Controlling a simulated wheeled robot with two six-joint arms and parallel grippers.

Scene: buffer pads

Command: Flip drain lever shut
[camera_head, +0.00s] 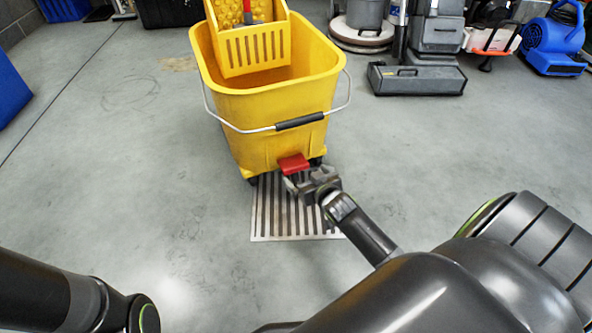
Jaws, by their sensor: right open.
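A yellow mop bucket (262,112) stands at the upper middle of the head view, over the far end of a floor grate. A red drain lever (293,164) sticks out low on its near side. My right gripper (299,181) is open and right at the lever, just below it and slightly to its right. I cannot tell whether its fingers touch the lever. The gripper hides the lever's lower edge. My left arm shows at the lower left, but its gripper is out of view.
A metal floor grate (267,222) lies in front of the bucket. The bucket's wire handle (301,121) hangs across its front. Grey floor machines (417,78) and a blue blower (553,42) stand at the back right.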

